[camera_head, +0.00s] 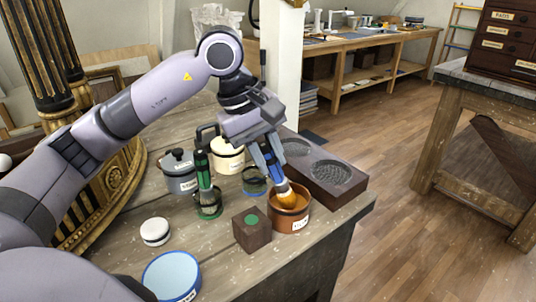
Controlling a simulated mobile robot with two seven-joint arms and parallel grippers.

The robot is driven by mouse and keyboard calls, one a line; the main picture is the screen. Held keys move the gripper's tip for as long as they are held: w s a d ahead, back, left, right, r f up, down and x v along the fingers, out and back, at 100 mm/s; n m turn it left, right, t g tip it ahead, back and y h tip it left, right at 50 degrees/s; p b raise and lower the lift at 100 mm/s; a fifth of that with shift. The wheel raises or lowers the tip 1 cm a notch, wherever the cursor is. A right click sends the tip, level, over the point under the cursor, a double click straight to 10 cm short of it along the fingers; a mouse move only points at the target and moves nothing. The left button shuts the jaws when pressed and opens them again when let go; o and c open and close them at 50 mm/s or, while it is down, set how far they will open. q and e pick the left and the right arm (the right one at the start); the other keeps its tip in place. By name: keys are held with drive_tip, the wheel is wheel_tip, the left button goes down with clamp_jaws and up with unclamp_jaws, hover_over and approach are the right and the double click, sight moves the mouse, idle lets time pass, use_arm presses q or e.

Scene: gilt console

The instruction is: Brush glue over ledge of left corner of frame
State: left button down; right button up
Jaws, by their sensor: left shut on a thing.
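My left gripper (272,170) points down over the right part of the workbench and is shut on a brush (287,196). Its handle is largely hidden between the fingers. The brush's amber bristles are at the mouth of a brown pot (290,218) with a pale label; how deep they reach is hard to tell. A gilt, carved piece with black and gold columns (45,50) stands at the left, partly behind my arm. I cannot make out the ledge of its left corner. My right gripper is out of view.
A dark block with a green dot (252,230) stands just left of the pot; a dark tray with round wells (335,174) lies behind it. A green-handled tool (203,170), grey pot (180,172), cream pot (228,155), white jar (155,231) and blue-lidded tin (171,276) stand leftward.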

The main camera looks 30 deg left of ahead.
use_arm(q)
drive_tip(key=shift+r+p, duration=2.6)
drive_tip(key=shift+r, duration=0.95)
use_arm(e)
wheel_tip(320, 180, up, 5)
use_arm(q)
drive_tip(key=shift+s+f, duration=0.1)
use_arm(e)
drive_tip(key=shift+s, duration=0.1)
